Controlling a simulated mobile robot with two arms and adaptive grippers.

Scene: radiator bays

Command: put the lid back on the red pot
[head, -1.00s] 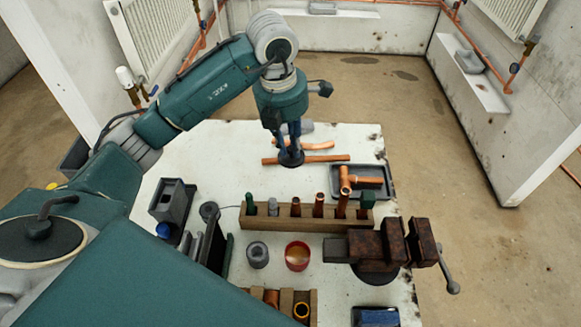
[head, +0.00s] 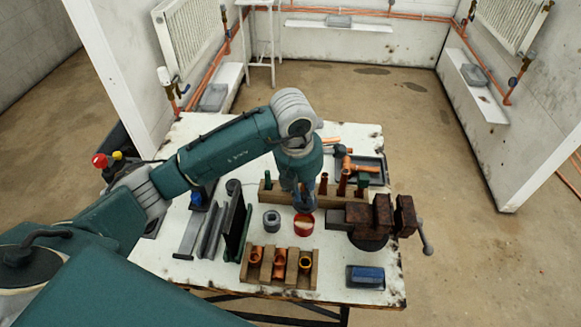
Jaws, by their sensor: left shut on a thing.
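The small red pot (head: 304,227) stands upright on the white bench, its pale inside partly visible. My left gripper (head: 303,195) points down just behind and above the pot in the head view. It is shut on the dark round lid (head: 304,207), which overlaps the pot's far rim in the picture. The lid looks held above the pot; the exact gap cannot be told. My right gripper is not in view.
A wooden rack (head: 268,193) with upright tools is close behind the pot. A rusty vise (head: 370,218) stands to its right, a grey cylinder (head: 271,220) to its left. A wooden block with copper fittings (head: 279,265) is in front. The bench's front right holds a blue item (head: 366,276).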

